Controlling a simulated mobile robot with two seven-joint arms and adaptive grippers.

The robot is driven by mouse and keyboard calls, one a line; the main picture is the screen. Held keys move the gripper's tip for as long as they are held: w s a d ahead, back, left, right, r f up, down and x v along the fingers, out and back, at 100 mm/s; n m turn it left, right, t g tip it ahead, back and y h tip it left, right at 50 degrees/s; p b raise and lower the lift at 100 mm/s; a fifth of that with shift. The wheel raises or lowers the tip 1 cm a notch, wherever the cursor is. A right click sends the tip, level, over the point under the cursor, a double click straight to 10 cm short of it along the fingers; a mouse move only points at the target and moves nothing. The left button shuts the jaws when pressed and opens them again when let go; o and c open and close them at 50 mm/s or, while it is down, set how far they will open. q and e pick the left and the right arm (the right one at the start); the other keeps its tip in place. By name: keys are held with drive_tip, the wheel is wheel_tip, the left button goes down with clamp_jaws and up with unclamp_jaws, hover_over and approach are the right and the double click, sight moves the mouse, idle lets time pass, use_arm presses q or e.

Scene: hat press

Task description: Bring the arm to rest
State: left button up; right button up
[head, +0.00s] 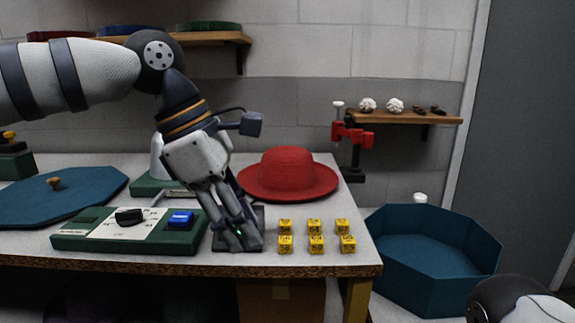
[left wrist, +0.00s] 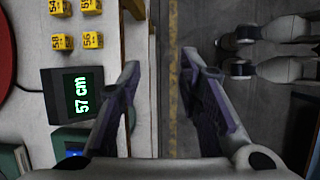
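My left arm comes in from the left in the head view. Its gripper (head: 238,238) points down in front of a small dark display box (head: 258,215) near the table's front edge and partly covers it. In the left wrist view the two fingers (left wrist: 160,68) stand apart with nothing between them, and the table's front edge and floor show beyond. The display (left wrist: 82,95) reads 57 cm there. My right gripper cannot be made out in either view; a rounded part of my own body shows at the head view's bottom right.
Several yellow numbered blocks (head: 315,242) stand right of the display. A red hat (head: 288,173) lies behind. A green control panel (head: 128,240) with a black knob and blue button is at left. A blue octagonal bin (head: 428,285) stands right of the table (head: 330,264).

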use_arm(q)
drive_tip(key=s+a+f+m+t+y, duration=0.1)
drive_tip(key=a+f+m+y, duration=0.15)
drive_tip(key=f, duration=0.75)
drive_tip(key=s+a+f+m+t+y+p, duration=0.1)
drive_tip(key=s+a+f+m+y, duration=0.2)
drive_tip(key=f, duration=0.7)
drive_tip(key=a+f+m+t+y, duration=0.15)
drive_tip(key=a+f, duration=0.35)
drive_tip(key=f, duration=0.5)
drive_tip(key=s+a+f+m+g+h, duration=0.1)
drive_tip(key=s+f+m, duration=0.2)
drive_tip(key=s+f, duration=0.3)
drive_tip(key=s+a+f+m+g, duration=0.1)
drive_tip(key=s+f+m, duration=0.15)
drive_tip(key=s, duration=0.55)
drive_tip(key=s+a+m+g, duration=0.1)
drive_tip(key=s+m+g, duration=0.1)
drive_tip(key=s, duration=0.8)
drive_tip(key=s+a+m+g+h, duration=0.1)
drive_tip(key=s+a+m+g, duration=0.1)
drive_tip(key=s, duration=0.8)
drive_tip(key=shift+s+a+f+m+g+p, duration=0.3)
drive_tip(key=shift+s+f+m+g+p, duration=0.05)
drive_tip(key=shift+f+m+p, duration=0.1)
use_arm(e)
drive_tip(key=w+r, duration=0.1)
drive_tip(key=w+r+t, duration=0.1)
drive_tip(key=shift+w+r, duration=0.2)
drive_tip(key=shift+w, duration=0.2)
